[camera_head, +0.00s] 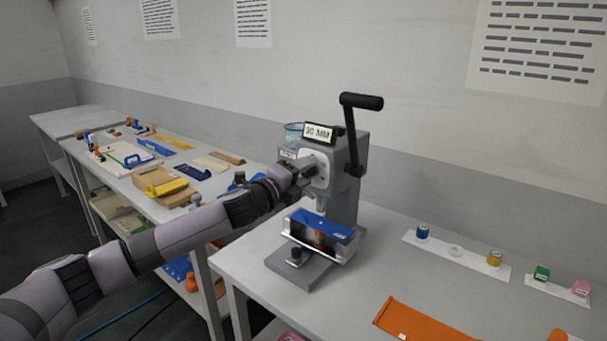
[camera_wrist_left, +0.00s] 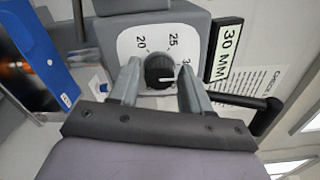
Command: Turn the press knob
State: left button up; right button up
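The grey press (camera_head: 345,185) stands on the table with a black lever on its upper right and a "30 MM" sign (camera_head: 319,133) on top. The black press knob (camera_wrist_left: 160,71) sits on a white dial plate (camera_wrist_left: 143,45); 20 and 25 are readable, and a third number is partly hidden by a finger. A white mark on the knob points right in the wrist view. My left gripper (camera_head: 306,170) is at the press front; its fingers (camera_wrist_left: 159,82) are on either side of the knob, with small gaps visible. My right gripper is out of view.
A blue-topped fixture (camera_head: 322,226) sits on the press base below the knob. Small coloured pieces stand on white strips (camera_head: 459,256) to the right. An orange tray (camera_head: 424,322) lies at the front. Another table (camera_head: 115,187) with parts is at left.

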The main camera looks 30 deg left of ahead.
aim_at(305, 174)
pick_arm(q)
jog(key=shift+o, duration=0.2)
jog(key=shift+s+a+f, duration=0.1)
jog(key=shift+s+f, duration=0.05)
jog(key=shift+s, duration=0.35)
jog(key=s+b, duration=0.1)
jog(key=s, duration=0.3)
jog(key=shift+s+a+b, duration=0.1)
jog(key=shift+a+b, duration=0.05)
jog(key=shift+b, duration=0.2)
jog(key=shift+s, duration=0.95)
